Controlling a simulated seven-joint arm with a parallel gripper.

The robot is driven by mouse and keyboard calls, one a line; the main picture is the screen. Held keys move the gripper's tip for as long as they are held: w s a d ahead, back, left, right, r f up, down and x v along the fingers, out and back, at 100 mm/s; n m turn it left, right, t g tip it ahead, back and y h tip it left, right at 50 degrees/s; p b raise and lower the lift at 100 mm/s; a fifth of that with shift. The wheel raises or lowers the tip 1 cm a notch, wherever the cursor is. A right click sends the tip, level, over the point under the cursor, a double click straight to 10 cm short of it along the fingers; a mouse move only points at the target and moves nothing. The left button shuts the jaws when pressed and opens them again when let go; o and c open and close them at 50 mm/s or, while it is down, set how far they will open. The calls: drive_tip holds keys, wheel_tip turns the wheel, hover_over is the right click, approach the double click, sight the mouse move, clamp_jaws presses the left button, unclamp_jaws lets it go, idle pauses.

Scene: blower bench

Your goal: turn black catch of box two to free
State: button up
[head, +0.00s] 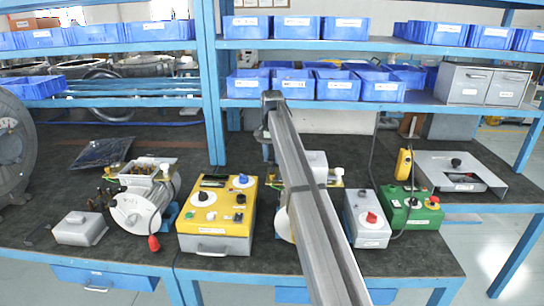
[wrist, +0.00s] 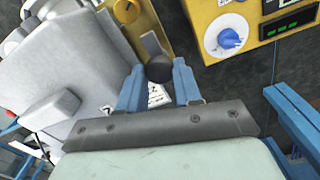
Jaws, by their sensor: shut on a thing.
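In the wrist view my gripper (wrist: 160,82) has its two blue fingers shut around a round black catch (wrist: 159,68). The catch sits by a yellow strip (wrist: 150,42) beside a large pale grey housing (wrist: 85,80). The fingers hide the catch's sides, and I cannot tell its turned position. In the head view my arm crosses the middle of the bench and hides the gripper, the catch and most of the unit there. Part of that unit's grey top (head: 316,163) shows right of the arm. I cannot read a label naming box two.
A yellow control box (head: 215,215) with a blue knob stands just left of my arm; its blue knob (wrist: 229,38) also shows in the wrist view. A grey box with a red knob (head: 370,218) and a green box (head: 410,208) stand right. Blue shelf posts rise behind.

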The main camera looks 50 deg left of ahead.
idle(0.4)
drive_tip(key=o, duration=1)
drive_tip(key=shift+o, duration=0.2)
drive_tip(key=shift+n, duration=0.3)
